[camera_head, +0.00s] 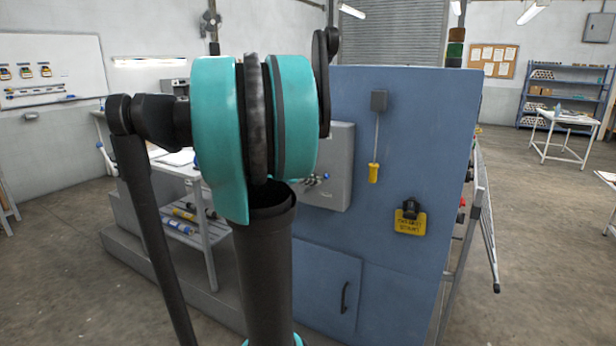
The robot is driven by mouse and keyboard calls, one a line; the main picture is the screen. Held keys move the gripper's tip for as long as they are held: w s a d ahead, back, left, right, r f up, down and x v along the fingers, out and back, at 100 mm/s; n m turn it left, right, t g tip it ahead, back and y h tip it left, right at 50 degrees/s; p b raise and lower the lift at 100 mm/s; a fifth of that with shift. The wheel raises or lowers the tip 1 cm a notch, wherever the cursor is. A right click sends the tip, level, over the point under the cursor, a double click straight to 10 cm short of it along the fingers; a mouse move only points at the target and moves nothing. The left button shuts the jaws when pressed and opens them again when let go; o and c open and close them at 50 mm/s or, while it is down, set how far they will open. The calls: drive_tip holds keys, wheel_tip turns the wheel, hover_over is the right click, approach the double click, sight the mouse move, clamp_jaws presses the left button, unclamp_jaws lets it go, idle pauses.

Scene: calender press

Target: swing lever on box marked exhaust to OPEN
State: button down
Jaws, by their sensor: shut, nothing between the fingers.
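A small dark grey box (379,101) is fixed high on the blue machine's side panel. A thin grey lever (376,137) hangs straight down from it, ending in a yellow grip (373,173). I can read no exhaust marking or OPEN mark on or near this box at this size, so I cannot tell whether it is the exhaust box. My teal and black arm fills the left centre, in front of the machine. I cannot make out my gripper or its fingers. Nothing is seen touching the lever.
A larger grey enclosure (337,160) with small coloured fittings is partly behind my arm. A yellow tag with a black piece (410,218) sits lower right of the lever. The blue machine (430,120) has a railing (486,220) at right. Floor at far right is open.

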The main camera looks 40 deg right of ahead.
drive_tip(key=shift+s+d+f+m+t+y, duration=0.2)
drive_tip(key=shift+s+f+m+t+y, duration=0.25)
drive_tip(key=shift+f+m+t, duration=0.2)
drive_tip(key=shift+w+a+f, duration=0.2)
drive_tip(key=shift+w+a, duration=0.05)
drive_tip(key=shift+w, duration=0.45)
